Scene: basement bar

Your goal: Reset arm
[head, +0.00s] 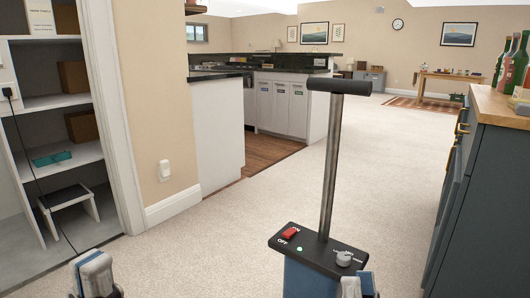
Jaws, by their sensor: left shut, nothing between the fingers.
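My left gripper (96,275) shows at the bottom edge, left of the middle, with its fingers together and nothing between them. My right gripper (358,285) shows only in part at the bottom edge, right of the middle. Most of it is cut off, so I cannot tell how its fingers stand. It is close to the front right corner of a blue-bodied device (310,280) with a black top, and I cannot tell whether they touch.
The device has a red switch, a knob and a tall T-shaped handle (332,150). Shelves (65,102) and a step stool (68,196) stand at left. A grey cabinet (470,190) with bottles stands at right. Open carpet (385,150) lies beyond; a kitchen counter (283,100) is behind.

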